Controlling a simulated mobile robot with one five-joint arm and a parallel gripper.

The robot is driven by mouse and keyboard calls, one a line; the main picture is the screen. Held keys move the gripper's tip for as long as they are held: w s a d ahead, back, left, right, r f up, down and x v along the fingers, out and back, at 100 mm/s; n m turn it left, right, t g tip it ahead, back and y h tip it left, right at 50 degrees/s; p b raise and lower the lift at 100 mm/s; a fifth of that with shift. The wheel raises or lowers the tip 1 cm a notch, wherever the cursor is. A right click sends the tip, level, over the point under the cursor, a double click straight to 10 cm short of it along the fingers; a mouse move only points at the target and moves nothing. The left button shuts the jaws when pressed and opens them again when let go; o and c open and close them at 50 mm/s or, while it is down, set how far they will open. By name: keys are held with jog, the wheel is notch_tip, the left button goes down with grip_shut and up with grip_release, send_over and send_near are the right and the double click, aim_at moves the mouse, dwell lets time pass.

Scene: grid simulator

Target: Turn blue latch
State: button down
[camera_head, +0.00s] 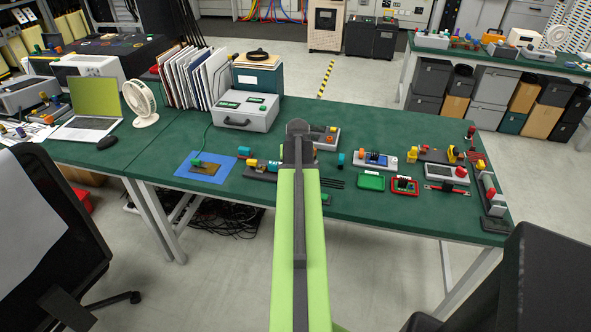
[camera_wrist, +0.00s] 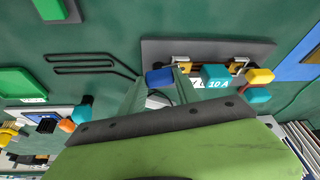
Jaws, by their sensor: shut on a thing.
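The blue latch (camera_wrist: 160,77) is a small blue block at the edge of a dark grey plate (camera_wrist: 150,50) on the green table, in the wrist view. My gripper (camera_wrist: 161,90) reaches it from below in that view, with one finger on each side, shut on it. A pale rounded part shows between the fingers just below the blue block. The plate also carries brass clips, a teal fuse block marked 10 A (camera_wrist: 218,76) and a yellow block (camera_wrist: 260,76). In the head view my green arm hides the latch and fingertips; the plate's left part (camera_head: 258,174) shows.
Bent dark rods (camera_wrist: 90,63) and a green tray (camera_wrist: 20,82) lie beside the plate. A blue mat (camera_head: 206,167) is to the left in the head view. A grey case (camera_head: 247,112) stands behind. Several small devices fill the table's right side.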

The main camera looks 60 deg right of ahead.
jog(key=shift+s+d+m+g+h, duration=0.15)
jog(key=shift+m+g+h, duration=0.25)
jog(key=shift+m, duration=0.8)
jog(key=c, duration=0.9)
grip_release()
jog(key=shift+r, duration=0.15)
jog(key=p+v, duration=1.6)
jog(key=v, duration=0.1)
jog(key=shift+r, duration=0.15)
